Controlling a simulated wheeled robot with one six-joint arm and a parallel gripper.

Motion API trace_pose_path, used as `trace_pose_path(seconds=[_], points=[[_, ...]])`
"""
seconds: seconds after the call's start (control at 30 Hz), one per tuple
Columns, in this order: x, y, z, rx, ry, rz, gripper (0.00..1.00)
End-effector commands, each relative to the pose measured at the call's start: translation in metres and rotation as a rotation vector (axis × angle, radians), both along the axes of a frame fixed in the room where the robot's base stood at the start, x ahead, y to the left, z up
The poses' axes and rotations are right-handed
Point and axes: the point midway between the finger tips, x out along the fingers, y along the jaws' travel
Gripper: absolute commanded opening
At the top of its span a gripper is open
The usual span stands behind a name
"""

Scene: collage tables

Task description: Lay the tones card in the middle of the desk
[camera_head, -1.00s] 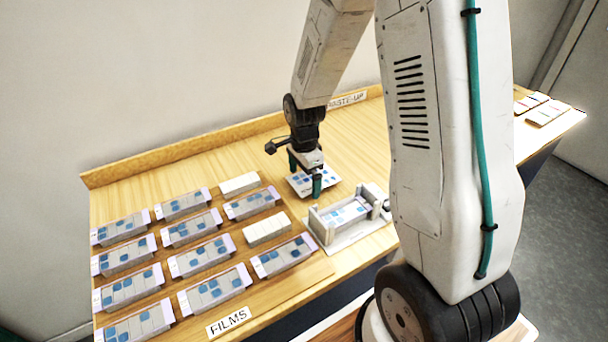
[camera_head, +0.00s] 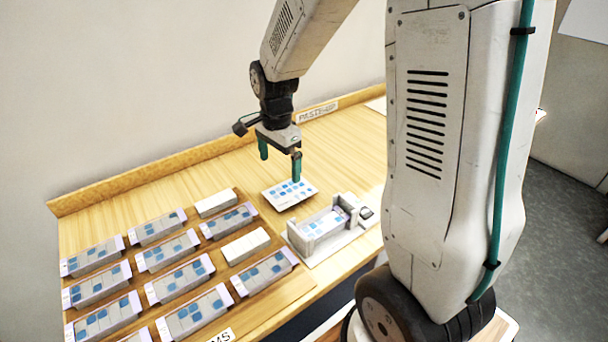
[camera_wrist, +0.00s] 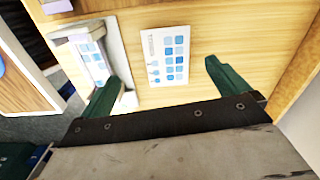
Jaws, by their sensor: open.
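The tones card, a white card with blue squares (camera_head: 290,193), lies flat on the bare wooden desk (camera_head: 345,150), just behind the grey holder. It also shows in the wrist view (camera_wrist: 165,56), where small print runs along one edge, too small to read. My gripper (camera_head: 280,164) is above the card with its two green fingers apart and nothing between them. In the wrist view my gripper (camera_wrist: 158,80) shows open, its fingers on either side of the card and clear of it.
A grey holder (camera_head: 300,243) with a blue-squared card inside stands in front of the card. Several film blocks (camera_head: 155,228) and two plain white blocks (camera_head: 245,246) fill the left side. A PASTE-UP sign (camera_head: 318,112) is at the back edge.

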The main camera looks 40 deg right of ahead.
Motion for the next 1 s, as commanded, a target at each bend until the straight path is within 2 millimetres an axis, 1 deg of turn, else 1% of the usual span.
trace_pose_path(seconds=[0.03,0.17,0.2,0.27,0.3,0.43,0.5,0.6,0.7,0.8,0.87,0.93,1.0], points=[[-0.010,0.005,0.018,-0.003,-0.016,0.072,1.00],[-0.051,0.021,0.063,-0.014,-0.037,0.340,1.00],[-0.066,0.025,0.075,-0.017,-0.043,0.427,1.00],[-0.088,0.032,0.091,-0.024,-0.050,0.559,1.00],[-0.103,0.036,0.101,-0.029,-0.056,0.646,1.00],[-0.154,0.047,0.125,-0.048,-0.071,0.927,1.00],[-0.179,0.051,0.132,-0.059,-0.077,1.067,1.00],[-0.209,0.056,0.138,-0.073,-0.083,1.235,1.00],[-0.229,0.058,0.140,-0.082,-0.085,1.353,1.00],[-0.240,0.059,0.141,-0.089,-0.086,1.419,1.00],[-0.242,0.058,0.139,-0.082,-0.077,1.432,1.00],[-0.241,0.056,0.133,-0.061,-0.051,1.432,1.00],[-0.235,0.054,0.126,-0.026,-0.013,1.418,1.00]])
